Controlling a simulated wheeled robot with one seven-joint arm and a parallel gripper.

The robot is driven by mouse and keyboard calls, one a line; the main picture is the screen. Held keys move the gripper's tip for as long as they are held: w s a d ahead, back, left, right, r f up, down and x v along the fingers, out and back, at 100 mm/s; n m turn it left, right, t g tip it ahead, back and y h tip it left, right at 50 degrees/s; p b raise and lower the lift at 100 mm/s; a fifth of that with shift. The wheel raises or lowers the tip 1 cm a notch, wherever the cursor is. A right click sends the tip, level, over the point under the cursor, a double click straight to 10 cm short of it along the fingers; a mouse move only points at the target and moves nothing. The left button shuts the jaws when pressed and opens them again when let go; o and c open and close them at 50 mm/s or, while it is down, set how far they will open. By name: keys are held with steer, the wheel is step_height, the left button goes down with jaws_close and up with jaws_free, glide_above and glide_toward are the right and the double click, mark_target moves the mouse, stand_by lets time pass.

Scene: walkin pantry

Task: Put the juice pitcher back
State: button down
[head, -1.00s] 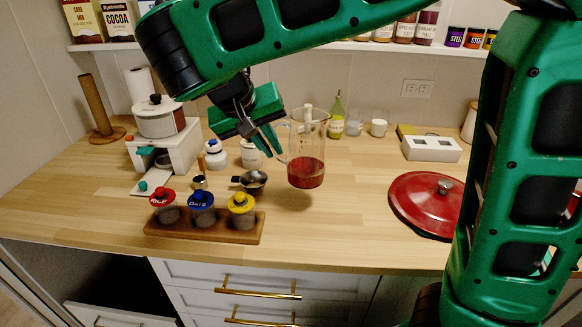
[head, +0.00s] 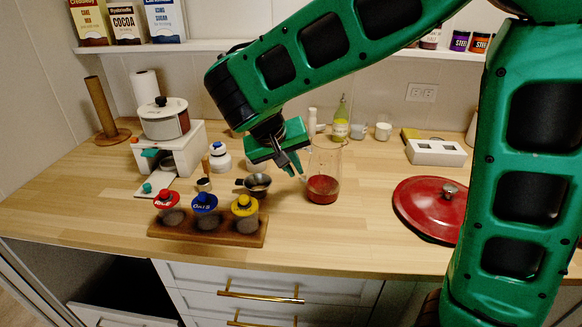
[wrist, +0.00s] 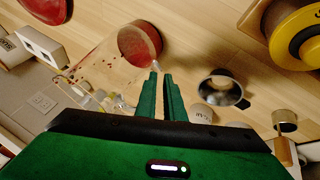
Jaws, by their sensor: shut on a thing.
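The juice pitcher (head: 323,188) is clear, with red juice in its lower part. It is upright in the middle of the counter (head: 300,232), over or on the wood; the head view does not settle whether its base touches. My gripper (head: 297,166) is at the pitcher's left side, shut on its handle, which the fingers mostly hide. In the wrist view the pitcher (wrist: 112,57) shows just beyond my gripper's fingertips (wrist: 161,76), its red juice toward the top.
A red lid (head: 425,208) lies to the right. A small metal pan (head: 257,184) and a wooden rack (head: 215,229) with several lidded jars stand to the left. A white holder (head: 436,152), green bottle (head: 341,122) and cups are behind.

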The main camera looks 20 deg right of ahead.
steer(key=c, duration=1.9)
jaws_free()
steer(key=shift+o, duration=0.2)
steer(key=shift+r, duration=0.1)
steer(key=v, duration=1.2)
